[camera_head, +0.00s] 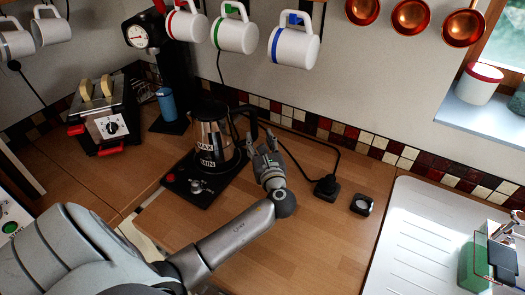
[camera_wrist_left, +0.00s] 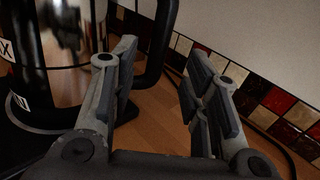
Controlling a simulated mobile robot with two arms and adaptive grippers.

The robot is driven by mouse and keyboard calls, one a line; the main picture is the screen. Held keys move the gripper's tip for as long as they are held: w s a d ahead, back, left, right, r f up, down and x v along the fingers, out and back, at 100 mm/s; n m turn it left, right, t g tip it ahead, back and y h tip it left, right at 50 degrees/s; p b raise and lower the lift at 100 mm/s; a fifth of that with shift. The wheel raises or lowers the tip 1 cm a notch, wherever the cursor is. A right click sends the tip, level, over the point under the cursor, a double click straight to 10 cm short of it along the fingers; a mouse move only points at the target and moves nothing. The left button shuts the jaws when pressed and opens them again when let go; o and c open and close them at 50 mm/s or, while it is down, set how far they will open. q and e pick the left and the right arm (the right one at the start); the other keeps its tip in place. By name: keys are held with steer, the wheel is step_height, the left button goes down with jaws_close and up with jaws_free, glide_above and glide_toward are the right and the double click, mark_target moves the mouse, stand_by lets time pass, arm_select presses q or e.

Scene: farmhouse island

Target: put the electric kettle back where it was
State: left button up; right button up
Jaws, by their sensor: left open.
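The electric kettle (camera_head: 212,133), shiny metal with black bands marked MAX and MIN and a black handle on its right, stands upright on a black base plate (camera_head: 186,193) with a red button and a knob. My left gripper (camera_head: 266,147) is open just right of the kettle, close to its handle. In the left wrist view the kettle (camera_wrist_left: 58,60) is at the left, and its black handle (camera_wrist_left: 160,45) rises behind the open fingers (camera_wrist_left: 160,85). I cannot tell whether a finger touches the handle. My right gripper is not in view.
A toaster (camera_head: 101,115) stands at the left, beside a blue cylinder (camera_head: 167,104). Mugs hang above. A black cord runs to a plug (camera_head: 326,187) on the counter, near a small square item (camera_head: 361,204). A white sink drainer (camera_head: 410,250) lies right. The counter's middle front is clear.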

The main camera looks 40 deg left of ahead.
arm_select(q)
steer(key=v, duration=0.3)
steer(key=shift+s+d, duration=0.15)
steer(key=shift+s, duration=0.05)
steer(key=o, duration=1.2)
steer(key=p+v, duration=0.3)
steer(key=v, duration=0.6)
